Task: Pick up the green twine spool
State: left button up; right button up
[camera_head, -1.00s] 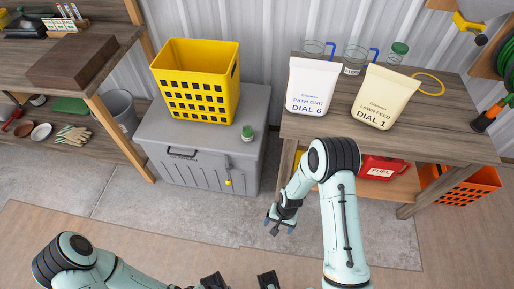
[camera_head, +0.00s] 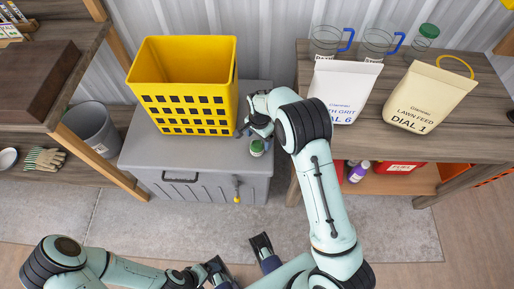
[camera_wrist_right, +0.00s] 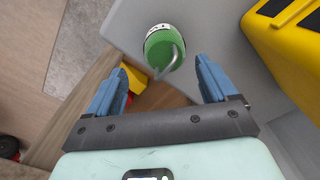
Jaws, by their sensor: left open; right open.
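The green twine spool (camera_head: 257,148) stands on the grey chest lid, near its right side in the head view. In the right wrist view the spool (camera_wrist_right: 158,42) shows green with a pale top and a loose grey end, ahead of the fingers. My right gripper (camera_head: 253,133) is open just by the spool, its fingers partly hidden by its own arm. In the right wrist view its blue fingers (camera_wrist_right: 158,85) are spread and empty, with the spool slightly beyond their tips. My left gripper (camera_head: 238,258) is open and empty, low at the bottom of the head view.
A yellow crate (camera_head: 190,125) stands on the grey chest (camera_head: 200,187), close left of the right gripper. The workbench (camera_head: 450,125) at right holds a white bag (camera_head: 343,90), a cream bag (camera_head: 428,98) and glass jars.

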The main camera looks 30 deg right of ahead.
aim_at(257, 144)
jog(key=f, duration=0.5)
jog(key=shift+w+a+f+b, duration=0.2)
jog(key=shift+w+a+b, duration=0.1)
jog(key=shift+b, duration=0.05)
jog(key=c, duration=1.1)
